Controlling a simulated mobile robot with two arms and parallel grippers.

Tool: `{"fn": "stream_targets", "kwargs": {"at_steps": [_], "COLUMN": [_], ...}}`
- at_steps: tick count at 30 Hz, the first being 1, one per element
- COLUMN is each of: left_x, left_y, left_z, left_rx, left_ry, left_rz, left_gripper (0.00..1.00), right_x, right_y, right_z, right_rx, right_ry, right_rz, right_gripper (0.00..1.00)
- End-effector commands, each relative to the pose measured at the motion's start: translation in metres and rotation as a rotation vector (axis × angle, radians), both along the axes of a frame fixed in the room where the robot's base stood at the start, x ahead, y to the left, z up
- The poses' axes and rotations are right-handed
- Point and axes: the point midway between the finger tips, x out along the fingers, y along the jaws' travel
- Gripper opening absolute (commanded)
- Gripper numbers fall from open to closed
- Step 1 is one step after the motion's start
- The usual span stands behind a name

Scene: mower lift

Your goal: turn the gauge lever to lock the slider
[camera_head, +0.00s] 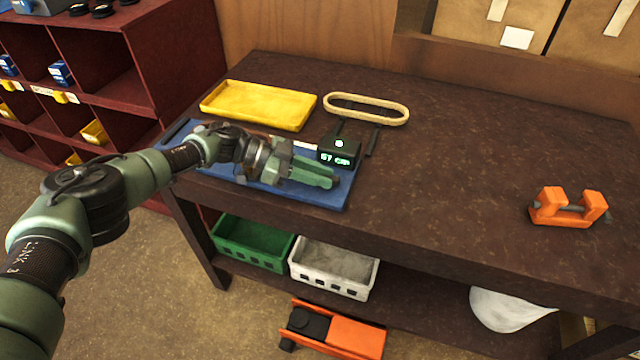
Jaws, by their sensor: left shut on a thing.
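The gauge (340,152) is a dark box with a lit display. It lies over the right part of a blue mat (330,197) on the dark workbench, with a dark bar at its far right side. My left gripper (331,181) reaches in from the left, low over the mat, just in front of the gauge. Its green fingers are shut on a small dark part at their tips, which looks like the gauge lever. The fingers hide most of this part, and its angle cannot be told. My right gripper is out of view.
A yellow tray (230,119) and a cream belt loop (366,121) lie behind the mat. An orange clamp-like part (568,223) sits far right. Between them the workbench (460,170) is clear. Green (252,262) and white (332,284) bins stand on the shelf below.

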Motion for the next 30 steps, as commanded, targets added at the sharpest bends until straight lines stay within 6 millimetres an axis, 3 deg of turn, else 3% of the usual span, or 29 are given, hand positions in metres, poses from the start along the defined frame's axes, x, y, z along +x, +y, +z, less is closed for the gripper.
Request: {"fn": "stream_targets", "kwargs": {"at_steps": [14,15,17,30], "left_x": [0.0004,0.0004,0.0003,0.0012], "left_y": [0.0004,0.0004,0.0003,0.0088], "left_z": [-0.0006,-0.0006,-0.0006,0.0026], "left_rx": [0.002,0.002,0.001,0.000], "left_ry": [-0.001,-0.001,0.000,0.000], "left_rz": [-0.012,-0.012,-0.013,-0.012], "left_gripper": [0.00,0.23,0.39,0.42], "right_x": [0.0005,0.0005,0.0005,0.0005], "right_y": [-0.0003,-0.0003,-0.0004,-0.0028], "right_z": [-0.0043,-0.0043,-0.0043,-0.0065], "right_rx": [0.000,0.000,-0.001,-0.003], "right_ry": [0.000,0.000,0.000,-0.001], "right_rz": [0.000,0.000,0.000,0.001], "right_gripper": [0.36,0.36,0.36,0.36]}}
